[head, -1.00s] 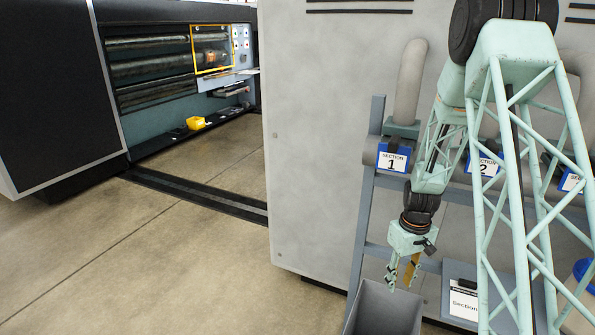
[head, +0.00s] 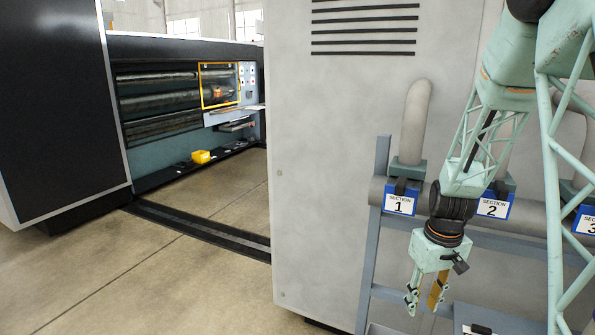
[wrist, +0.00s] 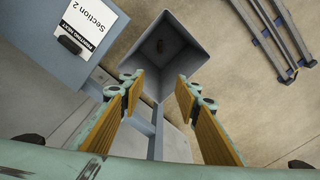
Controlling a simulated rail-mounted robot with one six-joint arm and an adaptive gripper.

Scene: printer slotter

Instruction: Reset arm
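My gripper (head: 425,300) hangs down in front of the pipe rack in the head view, below the Section 1 and Section 2 signs. Its two fingers are spread apart with nothing between them. In the wrist view my gripper (wrist: 160,88) shows two orange-padded fingers, open and empty.
A grey rack frame (head: 375,230) carries a Section 1 sign (head: 399,205) and a Section 2 sign (head: 494,208). A large grey cabinet (head: 320,160) stands to the left. The floor at left is clear.

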